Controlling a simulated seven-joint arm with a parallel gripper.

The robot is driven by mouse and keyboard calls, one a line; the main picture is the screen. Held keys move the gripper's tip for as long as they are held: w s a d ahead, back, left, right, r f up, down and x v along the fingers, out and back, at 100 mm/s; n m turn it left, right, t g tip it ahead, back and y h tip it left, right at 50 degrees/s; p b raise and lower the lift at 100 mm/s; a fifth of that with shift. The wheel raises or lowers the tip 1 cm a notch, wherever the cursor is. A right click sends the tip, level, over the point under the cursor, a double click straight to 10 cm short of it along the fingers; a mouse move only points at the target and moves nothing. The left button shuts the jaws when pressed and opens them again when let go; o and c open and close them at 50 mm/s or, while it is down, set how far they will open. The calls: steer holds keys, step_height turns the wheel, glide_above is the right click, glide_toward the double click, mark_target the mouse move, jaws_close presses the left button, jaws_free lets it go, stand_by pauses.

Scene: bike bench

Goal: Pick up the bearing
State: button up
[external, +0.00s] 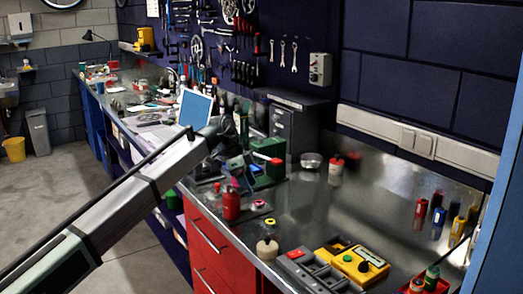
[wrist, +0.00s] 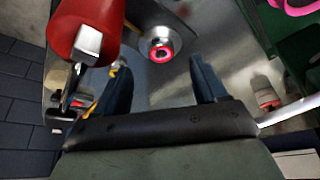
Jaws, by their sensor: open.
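A small round metallic piece with a pinkish-red ring at its centre, which looks like the bearing (wrist: 161,50), lies on the steel bench top in the wrist view. It appears ahead of my gripper (wrist: 160,66), roughly centred between the two dark blue fingers. The fingers are spread apart with nothing between them. In the external view, what seems to be the same bearing (external: 259,204) sits just right of a red bottle (external: 231,207). My gripper (external: 232,167) is above the bench there, up and left of the bearing; its fingertips are hard to make out.
The red bottle stands close beside the bearing and also fills the upper left of the wrist view (wrist: 84,28). A pale bottle with a yellow cap (external: 268,248), a yellow device (external: 359,263) and a green box (external: 268,165) are nearby. Bare steel (external: 310,215) lies to the right.

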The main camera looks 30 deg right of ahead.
mark_target(256, 202)
steer(key=shift+x, duration=3)
steer(key=shift+s+d+r, duration=0.1)
steer(key=shift+s, duration=0.05)
steer(key=shift+c, duration=0.4)
steer(key=c, duration=1.2)
step_height(256, 202, up, 9)
steer(key=shift+n, duration=0.6)
steer(key=w, duration=0.5)
steer(key=w+r, duration=0.1)
steer(key=w, duration=0.4)
steer(key=w+d+r, duration=0.1)
steer(key=w, duration=0.4)
steer(key=shift+w+d+r, duration=0.1)
steer(key=shift+w+r, duration=0.1)
steer(key=shift+w, duration=0.2)
steer(key=shift+w+d+m, duration=0.1)
steer(key=shift+d+m, duration=0.3)
steer(key=shift+m, duration=0.3)
